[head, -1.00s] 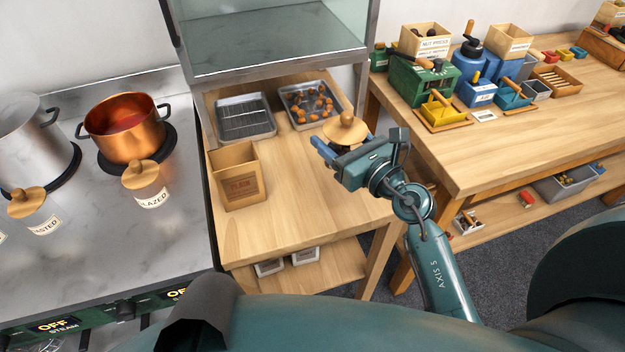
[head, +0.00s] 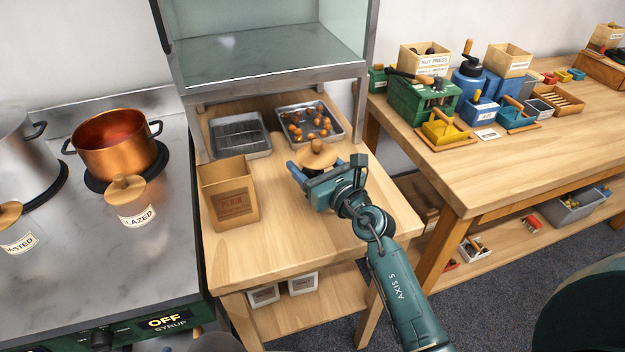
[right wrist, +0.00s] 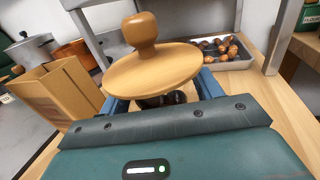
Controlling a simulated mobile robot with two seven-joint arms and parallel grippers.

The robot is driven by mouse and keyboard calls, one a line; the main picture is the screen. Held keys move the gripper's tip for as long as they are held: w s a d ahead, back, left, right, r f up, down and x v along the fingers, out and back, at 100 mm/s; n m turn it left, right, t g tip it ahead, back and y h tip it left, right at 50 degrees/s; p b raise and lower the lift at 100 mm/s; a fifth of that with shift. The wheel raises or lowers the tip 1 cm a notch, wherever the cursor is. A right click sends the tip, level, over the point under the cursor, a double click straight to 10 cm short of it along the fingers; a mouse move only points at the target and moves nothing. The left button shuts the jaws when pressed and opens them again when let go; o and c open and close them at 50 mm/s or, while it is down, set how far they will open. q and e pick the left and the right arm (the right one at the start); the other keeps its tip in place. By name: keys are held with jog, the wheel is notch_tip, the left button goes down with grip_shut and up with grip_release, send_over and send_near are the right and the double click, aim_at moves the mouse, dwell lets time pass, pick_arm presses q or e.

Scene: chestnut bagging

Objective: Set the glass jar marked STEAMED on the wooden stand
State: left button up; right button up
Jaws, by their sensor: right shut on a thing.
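My right gripper (head: 314,168) is shut on a glass jar with a round wooden knobbed lid (head: 317,152). In the right wrist view the lid (right wrist: 152,68) hides most of the jar, and dark brown contents show below it between the blue fingers. Its label is hidden, so I cannot read the word STEAMED. The jar is over the right part of the wooden stand (head: 270,250), in front of the trays. Whether its base touches the top I cannot tell. My left gripper is not in view.
A cardboard box (head: 231,197) stands to the left of the jar. Behind are an empty rack tray (head: 240,136) and a tray of chestnuts (head: 310,123). A glass-walled cabinet (head: 270,65) rises above them. The GLAZED jar (head: 130,203) stands on the stove. The stand's front is clear.

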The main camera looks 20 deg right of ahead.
notch_tip(320, 180, down, 2)
jog(key=shift+f+b, duration=0.2)
jog(key=shift+b, duration=0.75)
jog(key=shift+r, duration=0.15)
jog(key=shift+f, duration=0.25)
jog(key=o, duration=1.2)
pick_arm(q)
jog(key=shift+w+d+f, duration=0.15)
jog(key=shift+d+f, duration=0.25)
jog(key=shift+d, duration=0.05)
pick_arm(e)
jog(key=shift+r, duration=0.25)
jog(key=v, duration=1)
jog(key=shift+s+d+f, duration=0.1)
jog(key=shift+s+f, duration=0.1)
jog(key=shift+s, duration=0.15)
jog(key=shift+s+d+r, duration=0.1)
jog(key=shift+s+d, duration=0.1)
jog(key=shift+s, duration=0.45)
